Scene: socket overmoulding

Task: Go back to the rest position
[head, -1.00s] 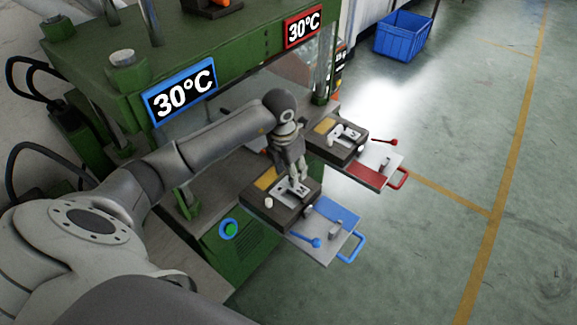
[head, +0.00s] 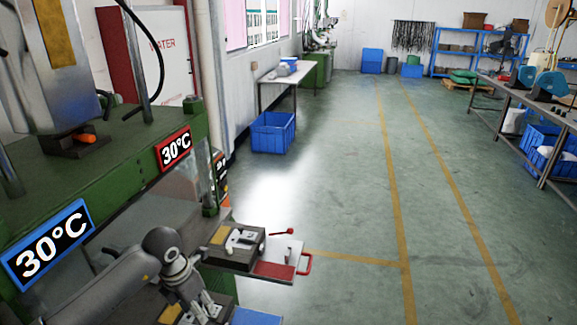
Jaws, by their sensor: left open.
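My left gripper (head: 204,311) is open at the bottom of the head view, pointing down over the nearer mould block (head: 172,314) on the blue side of the green press (head: 110,170). Its fingers hide part of that block, and the picture's lower edge cuts it off. I cannot tell whether the fingers touch anything there. Only part of the blue tray (head: 255,317) shows. My right gripper is not in view.
The farther mould block (head: 236,262) and red-handled tray (head: 274,270) stick out from the press. Signs read 30°C, one blue-framed (head: 48,246), one red-framed (head: 174,149). A blue crate (head: 272,133) stands beyond. The floor (head: 335,200) to the right is clear.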

